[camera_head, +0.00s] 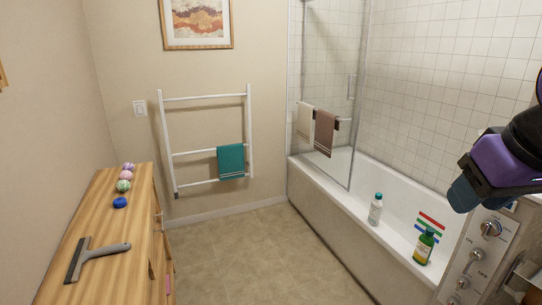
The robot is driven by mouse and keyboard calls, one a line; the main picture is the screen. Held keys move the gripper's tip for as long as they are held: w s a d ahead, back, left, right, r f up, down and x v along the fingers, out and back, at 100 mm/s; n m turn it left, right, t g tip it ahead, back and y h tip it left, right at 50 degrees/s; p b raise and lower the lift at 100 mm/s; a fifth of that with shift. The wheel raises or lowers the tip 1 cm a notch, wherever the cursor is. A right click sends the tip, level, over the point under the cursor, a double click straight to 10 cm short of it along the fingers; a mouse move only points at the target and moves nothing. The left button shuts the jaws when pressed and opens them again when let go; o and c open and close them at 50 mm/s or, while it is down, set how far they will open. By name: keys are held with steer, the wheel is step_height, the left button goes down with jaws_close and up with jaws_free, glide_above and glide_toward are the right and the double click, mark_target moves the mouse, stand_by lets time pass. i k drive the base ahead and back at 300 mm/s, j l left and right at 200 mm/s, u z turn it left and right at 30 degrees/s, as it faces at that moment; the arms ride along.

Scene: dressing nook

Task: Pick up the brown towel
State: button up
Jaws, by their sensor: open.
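The brown towel (326,134) hangs folded over a bar on the shower glass, with pale stripes near its lower edge. A cream towel (305,121) hangs just left of it on the same bar. My gripper (467,187), purple with blue-grey ends, shows at the right edge, in front of the tub's near end. It is open, with nothing seen in it, and well apart from the brown towel. Its fingers show only partly.
A wooden dresser (98,230) on the left bears a squeegee (93,256) and several small round items. A white rack (162,130) with a teal towel (231,161) leans on the back wall. Bottles stand on the bathtub (343,202) rim. The floor (250,255) between is clear.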

mark_target(326, 123)
steer(key=i+j, duration=0.1)
steer(key=i, duration=0.8)
steer(key=i+j+z, duration=0.15)
steer(key=i, duration=0.7)
steer(key=i+j+z, duration=0.3)
steer(key=i+z, duration=0.15)
steer(key=i+j+z, duration=0.4)
steer(key=i+j, duration=0.15)
steer(key=i+j+z, duration=0.45)
steer(key=j, duration=0.2)
steer(key=i+j+z, duration=0.15)
steer(key=i+j, duration=0.2)
steer(key=i+j+z, duration=0.15)
steer(key=i+j, duration=0.15)
steer(key=j, duration=0.3)
